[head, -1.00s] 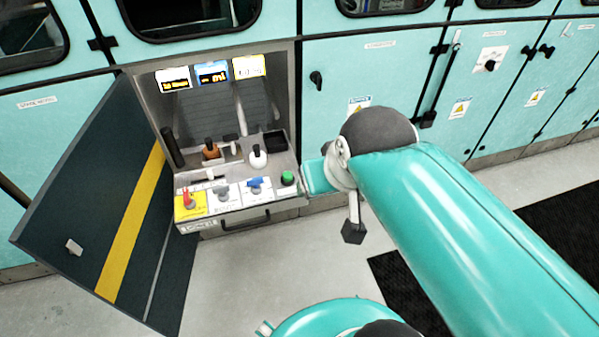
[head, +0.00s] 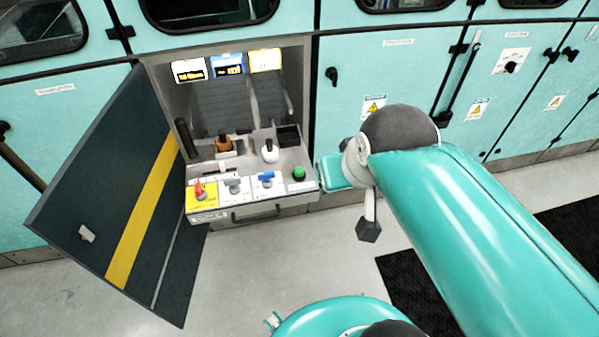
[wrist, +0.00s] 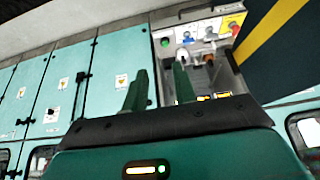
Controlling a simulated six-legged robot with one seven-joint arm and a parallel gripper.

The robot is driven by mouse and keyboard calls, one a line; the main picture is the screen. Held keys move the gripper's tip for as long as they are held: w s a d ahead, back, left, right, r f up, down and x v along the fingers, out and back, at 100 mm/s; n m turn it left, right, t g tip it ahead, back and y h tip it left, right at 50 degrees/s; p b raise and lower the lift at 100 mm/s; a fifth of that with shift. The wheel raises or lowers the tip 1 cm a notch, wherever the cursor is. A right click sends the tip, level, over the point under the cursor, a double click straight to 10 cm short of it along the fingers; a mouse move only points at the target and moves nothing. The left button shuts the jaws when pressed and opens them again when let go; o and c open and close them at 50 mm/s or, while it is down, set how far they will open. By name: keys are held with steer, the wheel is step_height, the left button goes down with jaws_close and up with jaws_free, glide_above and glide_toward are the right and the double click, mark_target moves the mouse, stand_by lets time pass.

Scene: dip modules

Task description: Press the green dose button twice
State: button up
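The green dose button (head: 298,174) is a round knob at the right front of the pulled-out control tray (head: 262,211). It also shows in the wrist view (wrist: 165,42), ahead of the fingers. My gripper (wrist: 160,84) has two green fingers standing apart with nothing between them. It is apart from the button, which lies beyond the fingertips in the wrist picture.
Beside the button are a blue-handled control (head: 266,177), a grey knob (head: 233,185) and a red switch (head: 199,189). A white bottle (head: 270,152) and brown bottle (head: 224,144) stand behind. An open dark door (head: 120,200) flanks the left. Clear floor lies in front.

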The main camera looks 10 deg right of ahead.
jaws_close()
stand_by(1.3)
